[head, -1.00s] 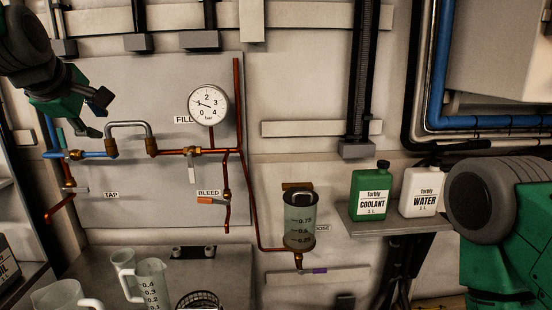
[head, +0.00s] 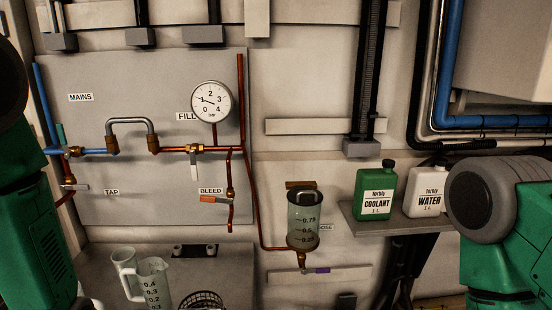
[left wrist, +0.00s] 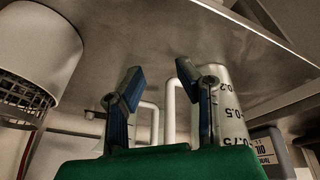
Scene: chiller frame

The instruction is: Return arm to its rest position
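My left arm shows as green and black links at the left edge of the head view; its gripper is outside that view. In the left wrist view my left gripper (left wrist: 158,90) has its two blue-grey fingers spread apart with nothing between them. Handles and a measuring jug (left wrist: 230,112) show behind the fingers. My right arm shows as a green and grey link at the right edge of the head view. The right gripper is not visible.
The grey panel carries a pressure gauge (head: 211,101), blue and copper pipes and a fill valve (head: 194,152). A dosing vessel (head: 303,221), coolant bottle (head: 375,191) and water bottle (head: 423,192) are to the right. Measuring jugs (head: 152,283) and a wire basket (head: 201,300) stand below.

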